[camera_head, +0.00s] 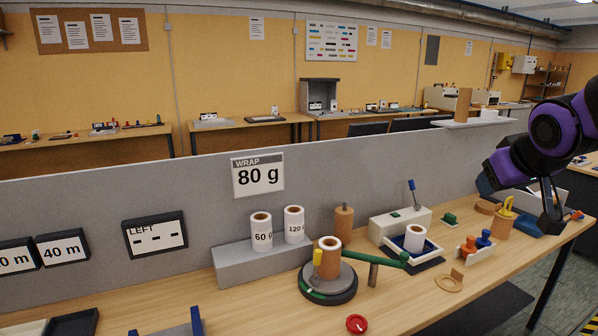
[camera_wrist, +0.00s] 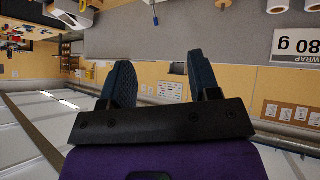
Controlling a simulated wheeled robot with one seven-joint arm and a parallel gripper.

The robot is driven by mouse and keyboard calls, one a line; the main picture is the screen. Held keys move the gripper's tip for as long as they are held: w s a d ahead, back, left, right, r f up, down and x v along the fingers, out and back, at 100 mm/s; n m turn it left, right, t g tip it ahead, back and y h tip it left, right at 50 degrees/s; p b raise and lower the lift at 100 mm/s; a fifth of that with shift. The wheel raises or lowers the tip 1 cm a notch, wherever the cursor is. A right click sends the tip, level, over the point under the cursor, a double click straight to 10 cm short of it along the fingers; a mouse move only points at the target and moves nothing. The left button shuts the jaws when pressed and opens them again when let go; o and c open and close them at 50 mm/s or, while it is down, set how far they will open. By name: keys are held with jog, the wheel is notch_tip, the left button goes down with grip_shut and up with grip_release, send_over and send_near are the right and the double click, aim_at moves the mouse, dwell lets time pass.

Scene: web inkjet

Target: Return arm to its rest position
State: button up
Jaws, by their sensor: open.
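My purple and black arm reaches in from the right edge of the head view. My gripper (camera_head: 553,222) hangs near the right end of the wooden bench (camera_head: 405,312). In the wrist view my gripper (camera_wrist: 160,85) shows two dark fingers spread apart with nothing between them. That view is upside down, with the room's far wall and ceiling behind the fingers.
A roll on a round turntable (camera_head: 327,285) stands mid-bench. Rolls marked 60 g (camera_head: 261,232) and 120 g (camera_head: 294,225) stand on a grey step. A white roll (camera_head: 414,238) sits in a blue tray.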

jog(key=s+a+g+y, duration=0.1)
jog(key=s+a, duration=0.2)
jog(key=s, duration=0.6)
jog(key=s+a+m+g, duration=0.1)
jog(key=s+a+g, duration=0.1)
jog(key=s, duration=0.7)
jog(key=shift+s+a+g+y, duration=0.3)
jog(key=shift+a+y, duration=0.1)
jog(key=shift+r, duration=0.1)
